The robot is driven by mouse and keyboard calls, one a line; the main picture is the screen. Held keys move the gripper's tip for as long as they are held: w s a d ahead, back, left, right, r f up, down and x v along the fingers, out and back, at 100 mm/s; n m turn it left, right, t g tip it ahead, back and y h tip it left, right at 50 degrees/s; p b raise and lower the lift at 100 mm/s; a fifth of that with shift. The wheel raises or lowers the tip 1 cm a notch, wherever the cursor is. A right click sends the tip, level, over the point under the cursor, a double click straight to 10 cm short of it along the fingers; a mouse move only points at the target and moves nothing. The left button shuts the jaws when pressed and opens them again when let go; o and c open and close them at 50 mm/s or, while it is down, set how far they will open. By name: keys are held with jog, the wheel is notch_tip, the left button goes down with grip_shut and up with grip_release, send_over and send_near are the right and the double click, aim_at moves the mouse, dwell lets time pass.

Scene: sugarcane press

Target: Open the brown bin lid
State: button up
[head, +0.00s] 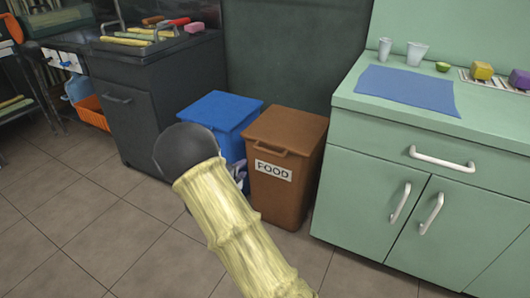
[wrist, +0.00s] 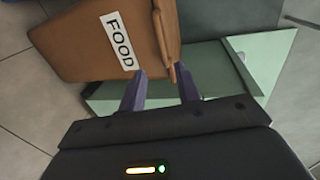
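The brown bin (head: 285,195) with a white FOOD label stands between the blue bin and the green cabinet in the head view. Its brown lid (head: 288,127) lies flat and shut, with a handle (head: 271,150) at its front edge. In the wrist view the bin body (wrist: 85,50) and its label fill the upper left, with the lid edge and handle (wrist: 173,72) to their right. My gripper (wrist: 162,72) is open, its two purple fingers apart. The handle shows between the fingertips, nearer the right one; contact is unclear. In the head view my arm hides most of the gripper.
A blue bin (head: 222,112) stands close on the left of the brown bin. The green cabinet (head: 410,190) stands close on its right, with a blue mat (head: 405,92) and cups on top. Tiled floor (head: 90,225) is open at the front left.

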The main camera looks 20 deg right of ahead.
aim_at(265, 151)
jog(key=b+x, duration=0.6)
jog(key=x, duration=1.1)
jog(key=shift+w+d, duration=0.1)
jog(key=shift+d, duration=0.1)
grip_shut()
